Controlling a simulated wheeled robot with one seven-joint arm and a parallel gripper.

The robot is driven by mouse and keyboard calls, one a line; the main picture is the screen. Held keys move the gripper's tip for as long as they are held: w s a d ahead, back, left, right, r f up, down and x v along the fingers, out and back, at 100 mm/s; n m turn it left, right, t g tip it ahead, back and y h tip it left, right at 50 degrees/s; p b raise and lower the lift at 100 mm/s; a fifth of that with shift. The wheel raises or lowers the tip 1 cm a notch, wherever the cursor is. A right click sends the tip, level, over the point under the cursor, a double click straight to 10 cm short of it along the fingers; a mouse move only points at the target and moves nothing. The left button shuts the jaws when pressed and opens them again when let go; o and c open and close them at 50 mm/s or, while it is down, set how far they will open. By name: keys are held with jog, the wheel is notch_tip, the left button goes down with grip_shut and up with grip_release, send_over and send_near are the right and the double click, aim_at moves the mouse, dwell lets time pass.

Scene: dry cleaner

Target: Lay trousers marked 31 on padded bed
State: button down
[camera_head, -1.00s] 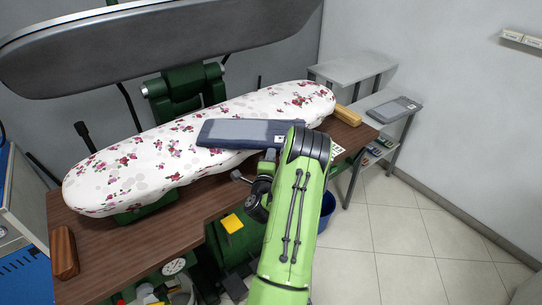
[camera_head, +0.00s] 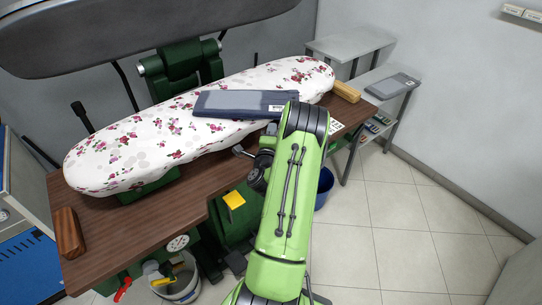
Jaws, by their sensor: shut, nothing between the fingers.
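A folded dark blue and grey pair of trousers (camera_head: 240,102) lies on the padded bed (camera_head: 130,150), which has a white cover with pink flowers. A small white tag shows near the trousers' right end, but its number is too small to read. That end is close to my green arm, which partly hides it.
The grey upper press plate (camera_head: 150,35) is raised above the bed. A wooden block (camera_head: 346,91) lies on the brown table (camera_head: 130,225) beyond the bed's right end, and a darker one (camera_head: 68,233) at front left. A bucket (camera_head: 180,285) stands below. The tiled floor at right is clear.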

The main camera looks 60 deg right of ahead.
jog(key=b+v, duration=0.2)
jog(key=v, duration=0.8)
jog(key=shift+s, duration=0.25)
